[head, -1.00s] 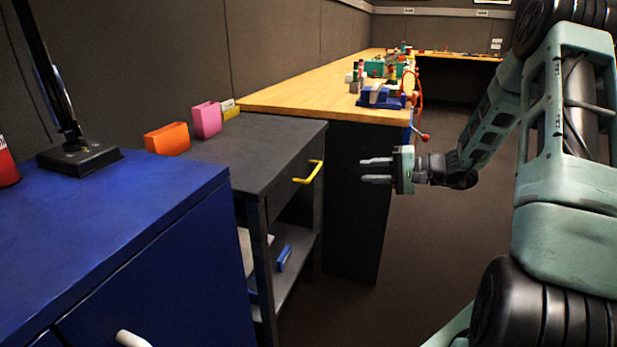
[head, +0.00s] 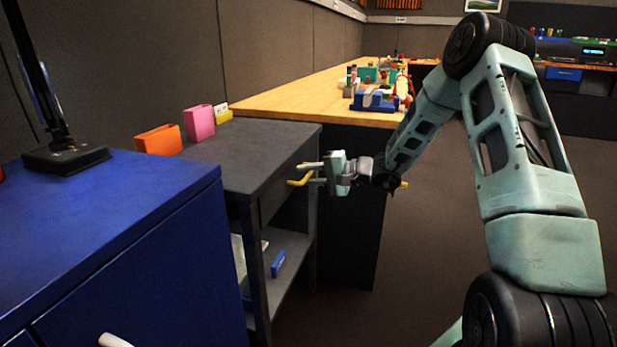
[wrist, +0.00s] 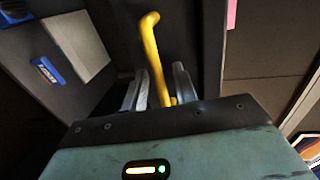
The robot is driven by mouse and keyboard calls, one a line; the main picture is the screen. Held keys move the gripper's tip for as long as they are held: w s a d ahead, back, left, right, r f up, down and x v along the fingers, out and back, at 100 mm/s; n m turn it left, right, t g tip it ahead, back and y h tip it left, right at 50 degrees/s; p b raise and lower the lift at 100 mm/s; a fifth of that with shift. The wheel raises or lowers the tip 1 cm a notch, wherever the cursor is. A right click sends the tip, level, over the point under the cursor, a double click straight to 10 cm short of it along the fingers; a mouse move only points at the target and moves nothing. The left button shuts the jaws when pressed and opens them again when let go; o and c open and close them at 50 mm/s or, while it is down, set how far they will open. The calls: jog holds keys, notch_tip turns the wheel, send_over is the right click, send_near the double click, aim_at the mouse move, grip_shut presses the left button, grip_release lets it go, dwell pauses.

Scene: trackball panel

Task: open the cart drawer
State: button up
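The dark grey cart (head: 250,150) stands between the blue cabinet and the wooden bench. Its drawer (head: 277,188) looks closed below the cart top. A yellow bar handle (head: 297,183) sticks out from the drawer front. My gripper (head: 309,174) is at the handle, with its fingers pointing toward the drawer front and spread apart. In the wrist view the yellow handle (wrist: 153,50) runs down between the two fingers of my gripper (wrist: 160,82). Part of the handle is hidden by the gripper.
A blue box (head: 278,264) lies on the lower shelf. The blue cabinet (head: 120,200) is near left, the wooden bench (head: 300,96) behind. Floor to the right is open.

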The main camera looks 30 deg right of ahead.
grip_shut()
jog(key=f+v, duration=0.2)
jog(key=v, duration=1)
jog(key=f+v, duration=0.2)
jog(key=v, duration=1)
jog(key=shift+s+d+f+b, duration=0.35)
jog(key=shift+s+d, duration=0.1)
jog(key=shift+s, duration=0.25)
grip_release()
